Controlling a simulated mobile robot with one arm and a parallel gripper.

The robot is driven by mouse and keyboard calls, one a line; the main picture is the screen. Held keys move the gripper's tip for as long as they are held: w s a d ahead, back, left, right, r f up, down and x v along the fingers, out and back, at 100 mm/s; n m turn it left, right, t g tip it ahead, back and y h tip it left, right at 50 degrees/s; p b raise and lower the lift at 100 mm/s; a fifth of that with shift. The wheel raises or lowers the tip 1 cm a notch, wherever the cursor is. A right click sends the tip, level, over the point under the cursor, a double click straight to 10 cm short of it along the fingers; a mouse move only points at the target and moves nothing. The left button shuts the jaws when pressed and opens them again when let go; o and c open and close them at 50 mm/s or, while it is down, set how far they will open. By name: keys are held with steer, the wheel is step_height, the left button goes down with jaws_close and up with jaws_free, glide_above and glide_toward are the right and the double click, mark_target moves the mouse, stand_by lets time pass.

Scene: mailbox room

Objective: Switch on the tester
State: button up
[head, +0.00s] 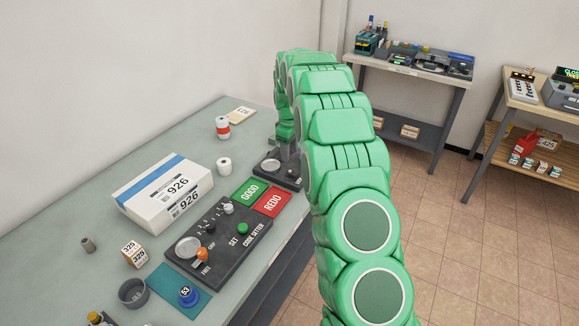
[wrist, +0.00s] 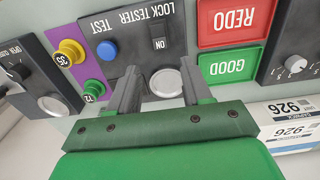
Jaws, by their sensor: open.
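The lock tester (wrist: 135,75) is a dark panel in the wrist view, with a blue TEST button (wrist: 107,50), a dark switch (wrist: 158,30) marked ON and a round silver disc (wrist: 166,82). In the head view the tester (head: 268,177) lies at the bench's right edge, partly hidden by my arm. My gripper (wrist: 161,78) is open and empty above the tester. Its fingers straddle the silver disc, and the switch shows beyond the fingertips. I cannot tell whether the fingers touch the panel or which way the switch is set.
Green GOOD (head: 249,192) and red REDO (head: 272,202) pads lie beside the tester, before the code setter (head: 215,242). A white 926 box (head: 150,200) and a white spool (head: 224,166) stand nearby. Yellow and green plugs (wrist: 70,52) sit on a purple mat (wrist: 62,75).

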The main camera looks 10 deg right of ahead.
mark_target(289, 171)
step_height(289, 171, down, 7)
steer(key=shift+f, duration=0.15)
stand_by(0.4)
steer(key=shift+c, duration=0.3)
